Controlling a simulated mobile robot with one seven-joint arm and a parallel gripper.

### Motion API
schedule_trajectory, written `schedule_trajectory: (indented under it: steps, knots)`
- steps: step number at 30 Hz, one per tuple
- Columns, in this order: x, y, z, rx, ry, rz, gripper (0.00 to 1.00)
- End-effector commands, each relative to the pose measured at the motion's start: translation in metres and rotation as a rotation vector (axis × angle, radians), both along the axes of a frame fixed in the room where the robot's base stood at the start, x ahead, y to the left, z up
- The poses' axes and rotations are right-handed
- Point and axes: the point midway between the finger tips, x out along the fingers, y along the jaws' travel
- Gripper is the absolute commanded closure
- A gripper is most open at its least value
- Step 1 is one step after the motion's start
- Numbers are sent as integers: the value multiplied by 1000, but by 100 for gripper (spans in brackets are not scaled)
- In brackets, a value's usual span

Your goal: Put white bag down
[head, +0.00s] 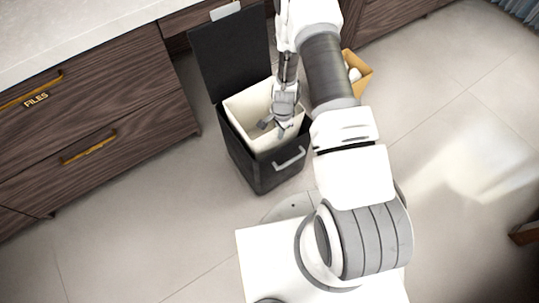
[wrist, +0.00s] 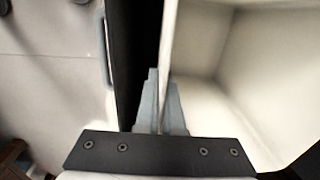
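The white bag (head: 247,107) is a pale, stiff-sided, open-topped liner sitting inside a black bin (head: 262,172). Its empty-looking inside fills the right of the wrist view (wrist: 265,75). My gripper (head: 277,126) reaches down at the bag's right side. In the wrist view, the fingers of my gripper (wrist: 161,100) lie on either side of the bag's thin upright wall and look shut on it. The bag's bottom is partly hidden by the bin and my arm.
The bin's black lid (head: 230,52) stands open at the back, and a metal handle (head: 290,158) is on its front. Dark wood drawers (head: 95,115) are to the left. An orange-tan box (head: 358,72) is behind my arm. Tiled floor (head: 130,215) is clear in front.

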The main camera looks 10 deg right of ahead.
Motion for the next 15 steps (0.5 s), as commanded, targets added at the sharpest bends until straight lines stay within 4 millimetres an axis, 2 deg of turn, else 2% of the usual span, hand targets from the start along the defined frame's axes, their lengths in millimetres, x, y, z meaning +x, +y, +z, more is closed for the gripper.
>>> schedule_trajectory:
  steps: [7,15]
  knots:
    - [-1,0,-49,0,2,0,100]
    - [0,0,-78,0,1,-1,100]
